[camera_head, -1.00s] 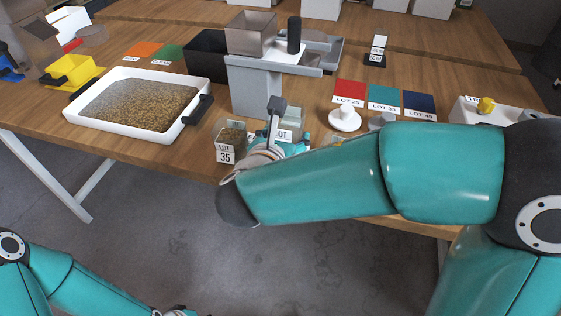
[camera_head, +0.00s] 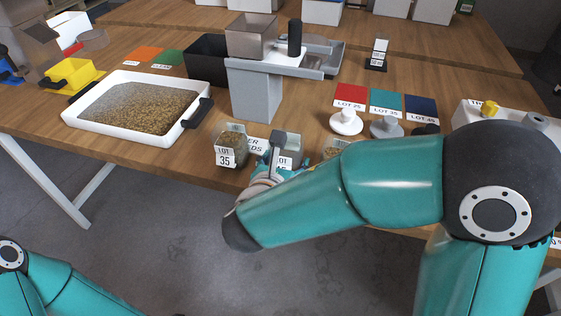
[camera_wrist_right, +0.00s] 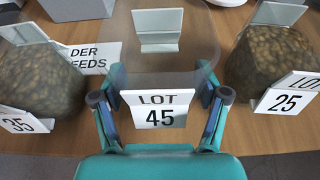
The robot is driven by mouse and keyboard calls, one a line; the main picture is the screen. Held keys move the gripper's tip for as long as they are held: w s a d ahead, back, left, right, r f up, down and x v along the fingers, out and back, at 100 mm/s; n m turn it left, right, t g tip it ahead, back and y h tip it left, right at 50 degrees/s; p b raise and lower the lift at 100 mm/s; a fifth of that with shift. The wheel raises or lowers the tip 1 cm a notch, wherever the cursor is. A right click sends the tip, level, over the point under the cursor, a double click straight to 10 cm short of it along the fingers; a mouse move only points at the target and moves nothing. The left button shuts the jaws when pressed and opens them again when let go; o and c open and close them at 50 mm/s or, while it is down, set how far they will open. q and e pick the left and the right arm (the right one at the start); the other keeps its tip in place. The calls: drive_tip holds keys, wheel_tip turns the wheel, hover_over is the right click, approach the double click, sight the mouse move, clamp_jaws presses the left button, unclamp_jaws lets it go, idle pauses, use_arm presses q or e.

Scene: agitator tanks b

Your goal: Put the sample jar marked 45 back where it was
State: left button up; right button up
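The sample jar marked 45 (camera_wrist_right: 160,75) is a clear jar with a white LOT 45 label; it looks empty. It is between the two fingers of my right gripper (camera_wrist_right: 161,96), which appear closed against its sides. In the head view the jar (camera_head: 288,147) is at the table's near edge, partly hidden by my right gripper (camera_head: 270,170). Whether its base touches the table cannot be told. Jar 35 (camera_wrist_right: 40,80) stands to its left and jar 25 (camera_wrist_right: 272,55) to its right, both filled with seeds. My left arm is low at the left; its gripper is out of view.
A printed sheet (camera_wrist_right: 92,55) lies between jars 35 and 45. A grey stand (camera_head: 255,92) with a hopper is behind the jars. A white tray of seeds (camera_head: 85,122) is at left. Round-based stampers (camera_head: 346,122) and red, teal and blue LOT cards (camera_head: 386,100) are at right.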

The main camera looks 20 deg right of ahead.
drive_tip(key=shift+o, duration=0.9)
drive_tip(key=shift+s+a+r, duration=0.1)
drive_tip(key=shift+r, duration=0.1)
drive_tip(key=p+v, duration=0.4)
drive_tip(key=v, duration=0.7)
drive_tip(key=shift+s, duration=0.35)
drive_tip(key=shift+a, duration=0.15)
